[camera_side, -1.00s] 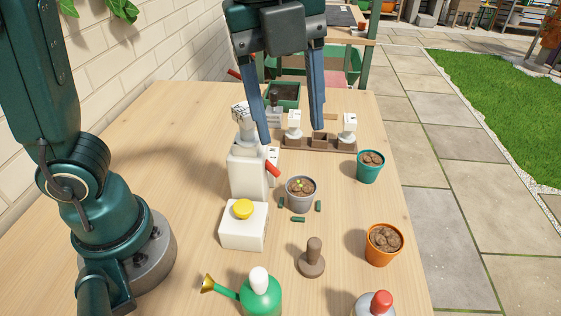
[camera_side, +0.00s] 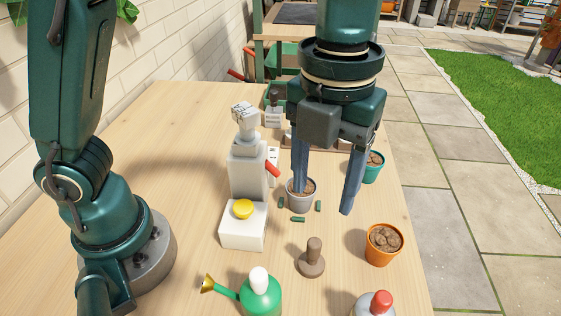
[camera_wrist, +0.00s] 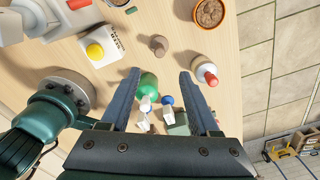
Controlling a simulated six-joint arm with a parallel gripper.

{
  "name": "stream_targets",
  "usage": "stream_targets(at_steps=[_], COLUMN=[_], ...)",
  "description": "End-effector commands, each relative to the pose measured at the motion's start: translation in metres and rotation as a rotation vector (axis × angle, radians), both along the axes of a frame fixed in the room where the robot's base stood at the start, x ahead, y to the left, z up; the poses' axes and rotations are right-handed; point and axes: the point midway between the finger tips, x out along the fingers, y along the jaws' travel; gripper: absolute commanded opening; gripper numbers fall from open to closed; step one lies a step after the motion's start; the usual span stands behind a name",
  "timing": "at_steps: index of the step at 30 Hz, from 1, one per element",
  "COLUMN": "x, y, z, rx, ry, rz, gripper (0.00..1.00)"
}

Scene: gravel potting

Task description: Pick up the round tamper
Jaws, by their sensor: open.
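The round tamper (camera_side: 311,259) is brown, with a knob handle on a round base. It stands upright on the table in the side view, in front of the grey pot and left of the orange pot. In the wrist view the tamper (camera_wrist: 159,44) lies beyond the fingertips, near the top middle. My gripper (camera_side: 324,205) is open and empty, in the air behind and above the tamper, with its fingers pointing down. It partly hides the grey pot. In the wrist view my gripper (camera_wrist: 159,72) shows both fingers well apart.
A white box with a yellow button (camera_side: 243,209) is left of the tamper. The orange pot (camera_side: 382,245) is at right. A green watering bottle (camera_side: 260,293) and a red-capped bottle (camera_side: 376,304) are in front. The grey pot (camera_side: 301,206) and teal pot (camera_side: 376,172) are behind.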

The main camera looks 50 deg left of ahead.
Motion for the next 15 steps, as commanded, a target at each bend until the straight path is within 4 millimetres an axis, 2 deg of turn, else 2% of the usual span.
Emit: stream_targets(at_steps=[9,15], x=[-0.001,-0.001], y=[0.001,0.001], z=[-0.062,-0.083], rx=[0.003,0.001], ry=[0.006,0.003], rz=[0.002,0.002], gripper=[0.62,0.62])
